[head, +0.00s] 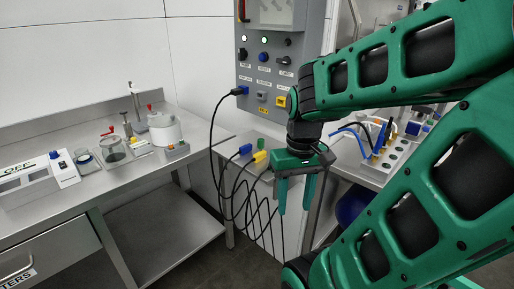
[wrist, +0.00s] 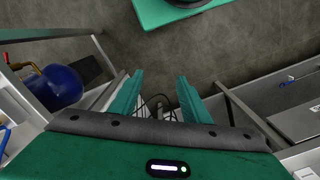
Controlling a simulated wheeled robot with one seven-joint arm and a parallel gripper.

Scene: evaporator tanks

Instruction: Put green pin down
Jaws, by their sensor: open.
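My gripper (head: 295,211) points down in the head view, in front of the control panel and left of the white rack. Its two green fingers are apart. In the wrist view my gripper (wrist: 157,76) shows nothing between its fingertips but dark floor and thin black cables farther off. I cannot make out a green pin in either view. The white rack (head: 398,158) at the right holds several small coloured parts, and my arm partly hides it.
A grey control panel (head: 262,72) has a blue plug in it. A blue plug (head: 245,149) and a yellow plug (head: 260,157) with hanging black cables sit at a bench edge. The left steel bench (head: 95,185) carries jars and instruments. A blue round vessel (wrist: 58,86) is low at left.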

